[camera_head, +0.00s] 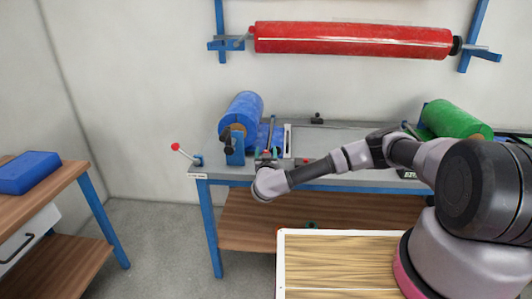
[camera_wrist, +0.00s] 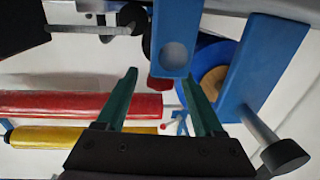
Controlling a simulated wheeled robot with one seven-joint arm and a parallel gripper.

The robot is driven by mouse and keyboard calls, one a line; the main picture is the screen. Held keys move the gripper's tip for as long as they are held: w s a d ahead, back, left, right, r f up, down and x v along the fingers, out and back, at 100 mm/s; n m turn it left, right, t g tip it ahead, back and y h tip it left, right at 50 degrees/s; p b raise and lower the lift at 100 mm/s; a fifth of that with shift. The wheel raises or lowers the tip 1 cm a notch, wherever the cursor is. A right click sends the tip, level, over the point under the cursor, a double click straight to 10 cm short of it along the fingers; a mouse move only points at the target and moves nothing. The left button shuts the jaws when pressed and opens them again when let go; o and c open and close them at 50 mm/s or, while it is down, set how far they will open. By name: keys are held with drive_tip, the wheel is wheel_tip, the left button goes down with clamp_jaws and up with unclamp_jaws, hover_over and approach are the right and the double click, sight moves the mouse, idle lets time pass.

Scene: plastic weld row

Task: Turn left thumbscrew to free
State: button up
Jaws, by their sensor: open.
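In the wrist view a small dark red knob (camera_wrist: 160,84), which looks like the left thumbscrew, sits at the end of a blue bracket (camera_wrist: 172,35). My gripper (camera_wrist: 158,74) has its two green fingers apart, one to each side of the knob, with nothing held. I cannot tell how far the knob lies beyond the fingertips. In the head view my gripper (camera_head: 266,158) is at the bench's front edge, just right of the blue roll, and is mostly hidden by my wrist. A small red spot shows there, probably the same knob.
The blue roll (camera_head: 241,110) with a black knob (camera_head: 228,146) stands close to the left of my gripper. A green roll (camera_head: 455,118) is at the right. A red roll (camera_head: 350,40) hangs on the wall.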

clamp_jaws()
drive_tip(key=shift+n+y, duration=0.3)
drive_tip(key=shift+y, duration=0.2)
drive_tip(key=shift+d+n+y, duration=0.15)
drive_tip(key=shift+n+y, duration=0.35)
drive_tip(key=shift+y, duration=0.3)
drive_tip(key=n+g+y, duration=0.2)
drive_tip(key=n+y, duration=0.1)
drive_tip(key=y, duration=0.1)
drive_tip(key=shift+y, duration=0.3)
drive_tip(key=n+g+y, duration=0.4)
drive_tip(key=y, duration=0.1)
drive_tip(key=shift+n+g+y, duration=0.3)
drive_tip(key=shift+n, duration=0.1)
